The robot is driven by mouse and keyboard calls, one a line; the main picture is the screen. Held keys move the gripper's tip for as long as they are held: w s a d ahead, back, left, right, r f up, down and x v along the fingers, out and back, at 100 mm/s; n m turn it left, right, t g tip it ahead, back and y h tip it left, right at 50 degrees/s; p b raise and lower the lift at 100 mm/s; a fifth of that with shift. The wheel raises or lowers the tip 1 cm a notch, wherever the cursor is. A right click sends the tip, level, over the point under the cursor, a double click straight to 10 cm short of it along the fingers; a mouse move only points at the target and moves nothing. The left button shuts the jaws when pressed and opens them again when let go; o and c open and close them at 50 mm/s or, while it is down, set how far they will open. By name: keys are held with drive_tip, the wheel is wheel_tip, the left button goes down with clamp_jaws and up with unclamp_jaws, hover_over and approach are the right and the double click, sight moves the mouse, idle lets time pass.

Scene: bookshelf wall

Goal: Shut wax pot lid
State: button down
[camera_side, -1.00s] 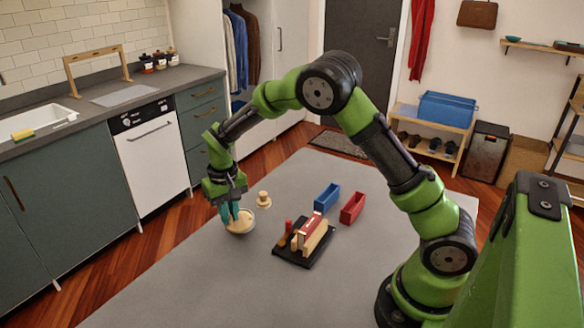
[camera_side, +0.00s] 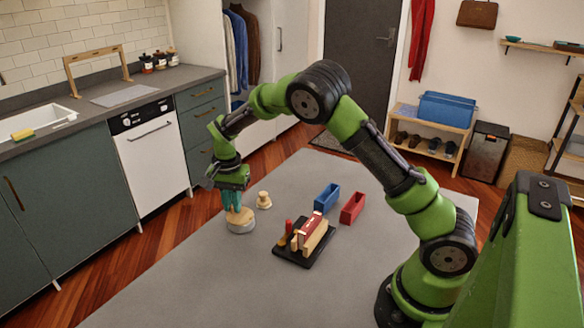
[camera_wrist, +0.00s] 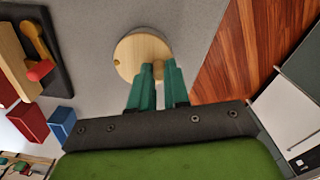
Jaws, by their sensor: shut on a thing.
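The wax pot (camera_side: 243,230) is a low, pale round pot standing on the grey table. Its round wooden lid (camera_side: 240,220) lies over the top of the pot in the side view. In the wrist view the lid (camera_wrist: 140,48) shows as a light wooden disc with a small dark spot near its left edge. My gripper (camera_side: 233,207) points down over the pot. Its teal fingers (camera_wrist: 160,72) are shut at the near edge of the lid and hide the part they hold. I cannot tell whether the lid sits fully flush on the rim.
A small wooden knobbed piece (camera_side: 263,200) stands just behind the pot. A black tray (camera_side: 290,256) with wooden blocks and a red-handled tool lies to the right. Blue (camera_side: 328,197) and red (camera_side: 352,208) bins stand beyond. The table's front left is clear.

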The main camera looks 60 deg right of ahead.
drive_tip(key=shift+d+m, duration=0.2)
drive_tip(key=shift+m, duration=0.2)
drive_tip(key=c, duration=1.1)
unclamp_jaws()
wheel_tip(320, 180, up, 17)
